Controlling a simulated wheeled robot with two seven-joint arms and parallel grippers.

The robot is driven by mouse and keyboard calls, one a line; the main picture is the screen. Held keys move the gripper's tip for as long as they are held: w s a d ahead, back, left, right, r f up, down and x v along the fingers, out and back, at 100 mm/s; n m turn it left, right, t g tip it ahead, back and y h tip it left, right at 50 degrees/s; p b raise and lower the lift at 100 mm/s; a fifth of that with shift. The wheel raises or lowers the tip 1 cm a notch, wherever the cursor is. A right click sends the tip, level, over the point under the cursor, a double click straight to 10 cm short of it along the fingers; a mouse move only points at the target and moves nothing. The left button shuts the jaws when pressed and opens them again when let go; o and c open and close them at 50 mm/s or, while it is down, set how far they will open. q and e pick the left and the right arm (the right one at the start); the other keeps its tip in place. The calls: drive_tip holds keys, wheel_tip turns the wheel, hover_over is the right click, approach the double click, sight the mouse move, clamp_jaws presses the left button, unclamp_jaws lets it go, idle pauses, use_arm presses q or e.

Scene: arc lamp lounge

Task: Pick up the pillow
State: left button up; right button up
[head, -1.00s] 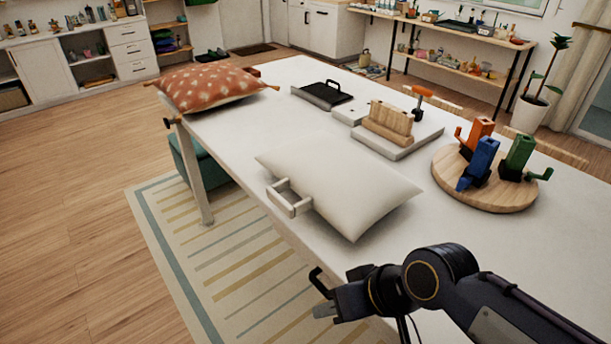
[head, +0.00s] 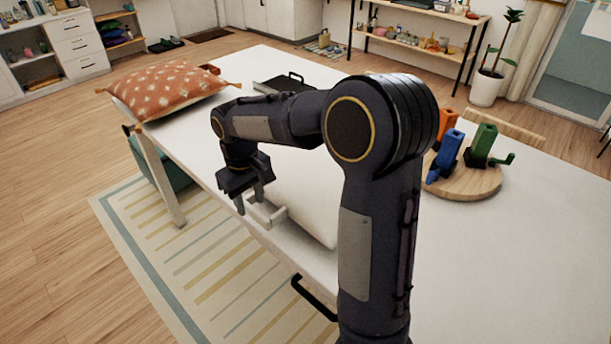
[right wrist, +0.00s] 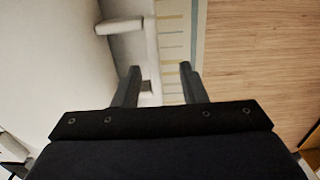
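A plain white pillow (head: 305,195) lies on the white table near its left edge; my right arm hides much of it in the head view. A pale U-shaped handle (head: 266,214) projects from its side over the table edge. In the right wrist view the white pillow (right wrist: 50,60) fills the left and the handle (right wrist: 122,26) shows near the fingers. My right gripper (head: 251,201) points down at the handle, its fingers apart with no clear hold. An orange, white-patterned pillow (head: 168,87) lies at the table's far end. My left gripper is not in view.
A round wooden board (head: 465,183) with orange, blue and green objects stands right of my arm. A black tray (head: 286,84) lies on the far part of the white table (head: 490,270). A black bar (head: 312,298) shows at the near table edge. A striped rug lies below.

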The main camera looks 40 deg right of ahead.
sight(254, 209)
drive_tip(key=f, duration=0.6)
drive_tip(key=shift+d+f+p, duration=0.35)
drive_tip(key=shift+f+p, duration=0.05)
clamp_jaws()
